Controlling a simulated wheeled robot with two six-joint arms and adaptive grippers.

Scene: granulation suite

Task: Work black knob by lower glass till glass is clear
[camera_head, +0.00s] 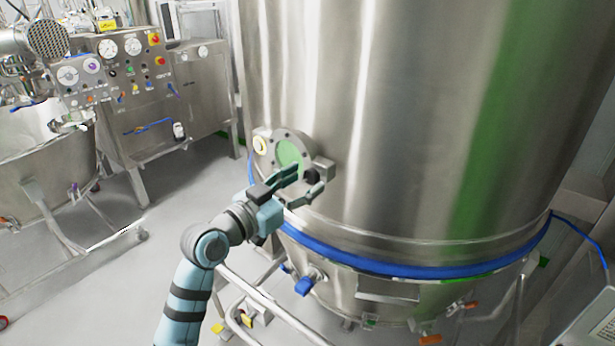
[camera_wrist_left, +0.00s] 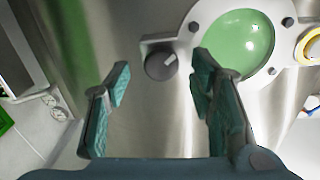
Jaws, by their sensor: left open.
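The lower glass (camera_head: 288,153) is a round port with a bolted metal flange, low on the big steel vessel. Its pane looks pale green; in the left wrist view the glass (camera_wrist_left: 238,44) shows an even green face with small bright spots. The black knob (camera_wrist_left: 160,66) sits on a small metal bracket beside the flange and carries a light pointer mark. In the head view the knob (camera_head: 312,176) is partly behind my fingers. My left gripper (camera_head: 310,183) is open in front of it, and in the wrist view the knob lies between the fingers, apart from both. My right gripper is not in view.
The steel vessel (camera_head: 400,120) fills the middle and right, with a blue band (camera_head: 400,268) below the glass. A yellow-ringed fitting (camera_head: 260,145) is beside the flange. A control panel (camera_head: 120,70) stands at the back left. The floor (camera_head: 180,240) at left is partly clear.

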